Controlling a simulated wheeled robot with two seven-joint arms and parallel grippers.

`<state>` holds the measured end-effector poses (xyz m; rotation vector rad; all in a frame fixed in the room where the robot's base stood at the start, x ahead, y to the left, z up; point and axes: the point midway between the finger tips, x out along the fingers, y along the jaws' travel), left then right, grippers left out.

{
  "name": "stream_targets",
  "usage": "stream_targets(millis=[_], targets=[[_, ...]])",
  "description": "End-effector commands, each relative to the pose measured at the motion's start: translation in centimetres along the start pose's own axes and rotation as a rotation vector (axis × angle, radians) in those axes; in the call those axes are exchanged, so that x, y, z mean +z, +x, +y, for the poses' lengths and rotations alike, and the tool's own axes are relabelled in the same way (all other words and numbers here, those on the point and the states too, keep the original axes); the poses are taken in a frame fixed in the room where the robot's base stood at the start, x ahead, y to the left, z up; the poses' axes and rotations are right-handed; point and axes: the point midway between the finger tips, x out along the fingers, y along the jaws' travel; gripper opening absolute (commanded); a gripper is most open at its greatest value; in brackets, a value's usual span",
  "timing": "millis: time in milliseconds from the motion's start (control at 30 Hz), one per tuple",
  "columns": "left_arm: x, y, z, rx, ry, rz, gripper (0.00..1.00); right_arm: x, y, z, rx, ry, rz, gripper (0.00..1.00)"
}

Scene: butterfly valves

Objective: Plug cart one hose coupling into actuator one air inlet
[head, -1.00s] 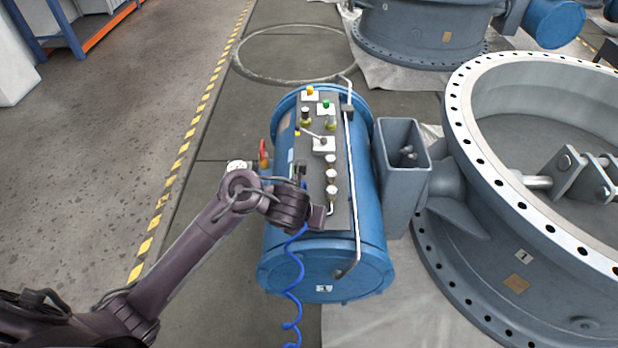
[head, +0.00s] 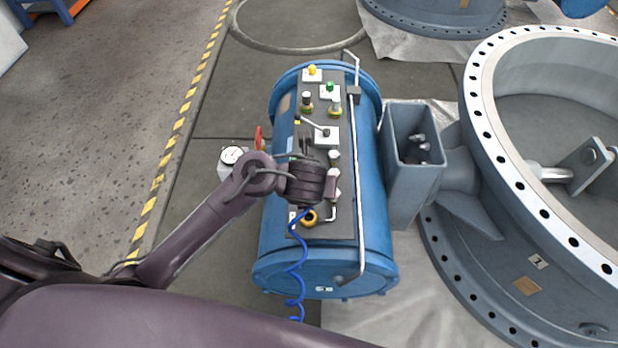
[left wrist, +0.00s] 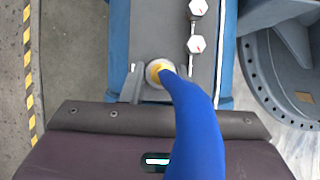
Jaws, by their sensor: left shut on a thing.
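The actuator (head: 375,235) is a blue cylinder on its side, with a dark panel (head: 343,225) of fittings on top. My left gripper (head: 312,185) is over the panel's lower part, shut on the hose coupling. Its jaws are mostly hidden by its own body in the head view. The blue coiled hose (head: 297,268) hangs from it past the actuator's near end. In the left wrist view the hose (left wrist: 195,120) runs to a yellow coupling end (left wrist: 158,67) against a round silver fitting. I cannot tell whether it is seated. A yellow ring (head: 310,219) shows just below the gripper.
White-topped knobs (head: 334,156) and a bent pipe (head: 353,190) stand right of the gripper. A red-handled valve (head: 259,138) and a white gauge (head: 232,155) are at its left. A grey bracket (head: 410,190) joins the large flanged valve body (head: 490,120).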

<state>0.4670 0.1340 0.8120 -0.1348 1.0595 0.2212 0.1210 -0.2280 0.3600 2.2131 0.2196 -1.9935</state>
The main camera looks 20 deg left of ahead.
Motion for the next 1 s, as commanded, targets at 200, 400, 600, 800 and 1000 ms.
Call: stream_targets(millis=[200, 400, 600, 800, 1000], targets=[[-1.0, 1.8, 0.0, -0.002, -0.002, 0.0, 0.08, 2.4, 2.4, -0.1, -0.001, -0.001, -0.029, 0.75], [-1.8, 3.3, 0.0, -0.001, -0.001, -0.001, 0.08, 3.0, 4.4, 0.0, 0.001, -0.002, -0.036, 0.75], [-2.6, 4.6, 0.0, -0.002, -0.001, 0.0, 0.08, 1.8, 6.4, 0.1, 0.003, -0.002, -0.016, 0.75], [-3.0, 5.4, 0.1, 0.001, 0.002, -0.001, 0.08, -0.3, 6.3, -0.1, 0.001, -0.001, -0.003, 0.75], [-3.3, 5.9, 0.0, -0.001, 0.0, -0.001, 0.08, -0.9, 6.3, -0.1, 0.0, 0.001, -0.003, 0.75]])
